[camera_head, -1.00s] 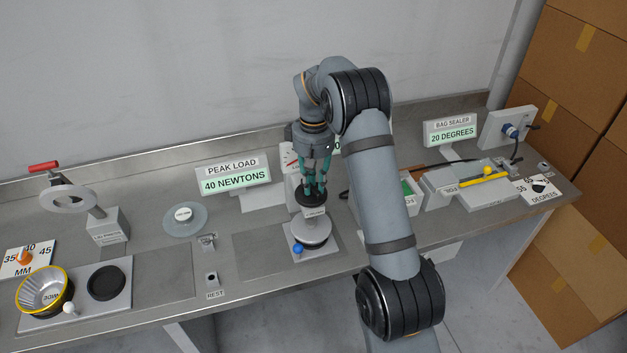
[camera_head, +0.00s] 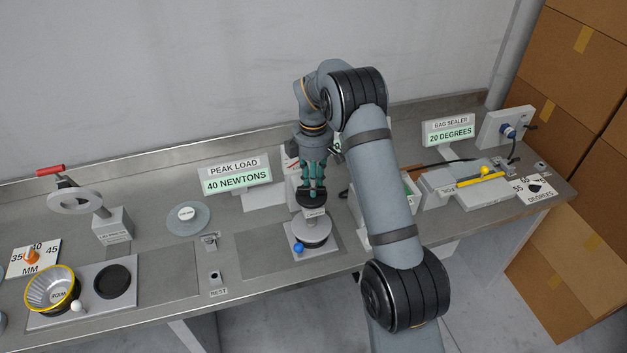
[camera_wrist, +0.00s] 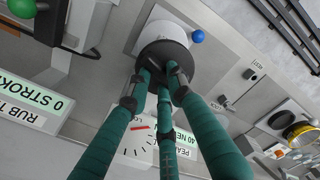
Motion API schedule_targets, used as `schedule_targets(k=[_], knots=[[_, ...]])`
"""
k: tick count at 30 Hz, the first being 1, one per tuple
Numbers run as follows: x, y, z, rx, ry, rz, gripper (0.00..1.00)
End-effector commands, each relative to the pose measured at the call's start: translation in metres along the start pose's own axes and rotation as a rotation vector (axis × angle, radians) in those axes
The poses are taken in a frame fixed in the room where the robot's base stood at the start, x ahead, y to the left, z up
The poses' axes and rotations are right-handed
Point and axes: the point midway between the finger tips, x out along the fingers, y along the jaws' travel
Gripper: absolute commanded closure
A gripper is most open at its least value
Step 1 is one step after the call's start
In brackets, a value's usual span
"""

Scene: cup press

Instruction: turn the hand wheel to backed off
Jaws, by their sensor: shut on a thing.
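The hand wheel is a black round knob (camera_head: 309,198) on top of the small press. In the wrist view its dark disc (camera_wrist: 164,62) lies between my fingertips. My gripper (camera_head: 312,190) points down from above, with its teal fingers closed around the wheel; it also shows in the wrist view (camera_wrist: 160,80). The press's pale round head (camera_head: 314,229) is below the wheel, with a blue ball (camera_head: 298,248) at its front left. A dial with red marks (camera_wrist: 140,140) is partly hidden behind my fingers in the wrist view.
A sign (camera_head: 236,177) reads peak load 40 newtons, left of the press. A pale round pad (camera_head: 187,220) and a rest post (camera_head: 214,278) stand left. A bag sealer (camera_head: 483,188) is at the right. Bare bench lies between the press and the rest post.

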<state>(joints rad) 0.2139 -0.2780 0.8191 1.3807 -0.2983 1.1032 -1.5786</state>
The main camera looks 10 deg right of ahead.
Motion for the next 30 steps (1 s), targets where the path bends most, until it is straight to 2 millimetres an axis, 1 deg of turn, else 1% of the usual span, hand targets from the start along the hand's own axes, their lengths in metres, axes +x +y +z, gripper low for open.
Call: schedule_targets(k=[6,12,19,30], knots=[[-0.0008,0.0006,-0.0003,-0.153,0.000,-0.001,1.00],[-0.0002,0.0007,-0.0010,-0.249,-0.001,-0.002,1.00],[0.0001,0.0010,-0.0013,-0.301,-0.001,-0.001,1.00],[0.0004,0.0013,-0.0015,-0.314,-0.001,0.000,1.00]])
